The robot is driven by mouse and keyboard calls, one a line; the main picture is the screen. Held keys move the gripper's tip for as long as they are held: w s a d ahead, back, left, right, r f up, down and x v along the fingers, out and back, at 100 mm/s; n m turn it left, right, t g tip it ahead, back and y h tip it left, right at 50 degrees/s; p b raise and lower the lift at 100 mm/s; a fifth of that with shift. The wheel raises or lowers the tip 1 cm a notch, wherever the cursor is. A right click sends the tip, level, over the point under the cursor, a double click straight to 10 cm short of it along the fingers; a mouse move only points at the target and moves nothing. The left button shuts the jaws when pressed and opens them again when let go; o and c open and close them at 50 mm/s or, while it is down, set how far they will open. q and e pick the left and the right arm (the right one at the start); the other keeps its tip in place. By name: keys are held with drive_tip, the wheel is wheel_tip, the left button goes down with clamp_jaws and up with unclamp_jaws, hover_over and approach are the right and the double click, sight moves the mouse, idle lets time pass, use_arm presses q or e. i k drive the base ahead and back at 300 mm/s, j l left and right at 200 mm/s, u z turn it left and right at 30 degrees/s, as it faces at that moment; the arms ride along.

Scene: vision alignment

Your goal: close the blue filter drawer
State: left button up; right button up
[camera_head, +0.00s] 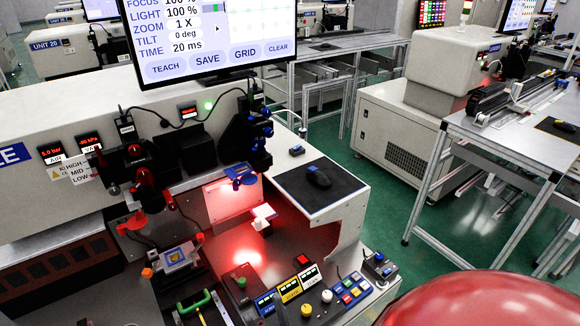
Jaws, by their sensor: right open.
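A blue tray-like piece (240,176), which looks like the filter drawer, juts out toward the left at the foot of the dark optics column (240,142). It looks pulled out, though it is too small to tell how far. A red glow lights the white block and panel below it. A large red rounded part of my right arm (490,300) fills the lower right corner, well away from the blue piece. The fingers of my right gripper cannot be made out. My left gripper does not show.
A monitor (215,40) hangs above the station. A control panel with buttons and knobs (315,295) lies in front, beside a green handle (195,303). A black mat (300,190) with a mouse (318,177) lies right of the optics. Green floor is open further right.

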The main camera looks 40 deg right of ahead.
sight(230, 172)
drive_tip(key=z, duration=0.75)
